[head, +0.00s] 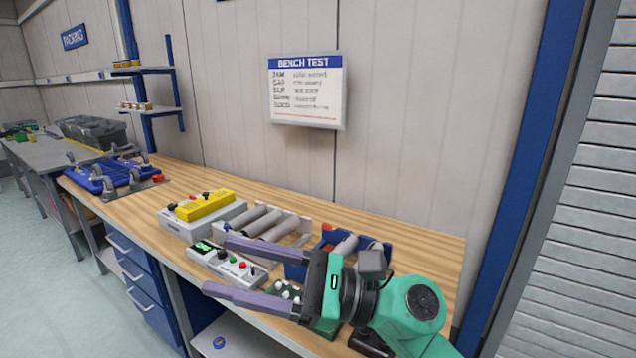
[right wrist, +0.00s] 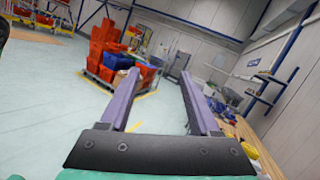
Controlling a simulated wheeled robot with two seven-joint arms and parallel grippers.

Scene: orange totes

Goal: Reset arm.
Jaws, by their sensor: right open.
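My right gripper (head: 240,272) is in the head view, its green and black arm coming in from the lower right. Its two purple fingers point left and stand wide apart with nothing between them. It hangs above the front part of the wooden bench (head: 420,240). In the right wrist view the same open fingers (right wrist: 160,100) point toward the room, with open floor and stacked totes far beyond them. My left gripper is not in view.
On the bench are a grey control box (head: 228,264), a yellow device (head: 205,205), grey rollers (head: 262,222) and a blue bin (head: 295,270). A blue fixture (head: 100,178) stands at the far left. Orange totes (right wrist: 105,45) are stacked across the room. The bench's right end is clear.

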